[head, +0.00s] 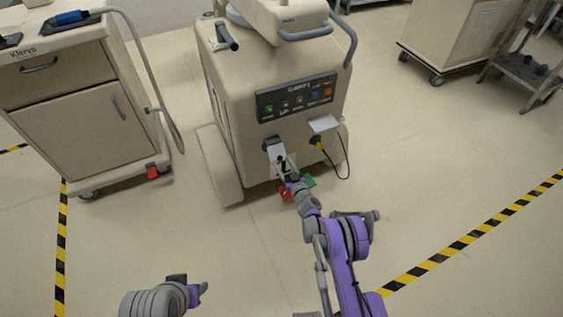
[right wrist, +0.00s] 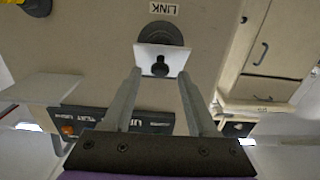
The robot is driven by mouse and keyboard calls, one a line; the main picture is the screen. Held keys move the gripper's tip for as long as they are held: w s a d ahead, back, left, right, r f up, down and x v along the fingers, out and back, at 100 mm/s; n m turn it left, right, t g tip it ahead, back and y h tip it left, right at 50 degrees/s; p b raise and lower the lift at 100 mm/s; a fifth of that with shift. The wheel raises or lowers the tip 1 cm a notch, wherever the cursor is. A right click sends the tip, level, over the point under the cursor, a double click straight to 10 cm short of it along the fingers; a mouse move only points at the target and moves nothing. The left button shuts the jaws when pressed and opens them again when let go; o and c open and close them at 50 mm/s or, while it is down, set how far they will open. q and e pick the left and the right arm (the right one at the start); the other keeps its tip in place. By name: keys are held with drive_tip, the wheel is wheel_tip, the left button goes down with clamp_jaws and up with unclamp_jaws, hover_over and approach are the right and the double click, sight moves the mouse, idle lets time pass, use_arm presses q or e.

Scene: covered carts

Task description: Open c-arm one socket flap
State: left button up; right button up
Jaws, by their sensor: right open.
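The c-arm cart (head: 230,80) is a beige cabinet with a labelled panel. On its front, below the panel, a dark round socket (right wrist: 160,34) with a pale flap (right wrist: 161,58) shows in the right wrist view; a label LINK is beside it. My left gripper (head: 192,290) is low in the head view, away from the cart.
A second flap (head: 324,124) stands out to the right, above a yellow plug (head: 317,142) with a hanging cable. A drawer cart (head: 75,90) stands left, another cart (head: 460,40) back right. Red and green pedals (head: 287,194) lie below my right gripper. The front floor is clear.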

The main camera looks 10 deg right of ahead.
drive_tip(key=shift+x, duration=1)
clamp_jaws()
idle(0.8)
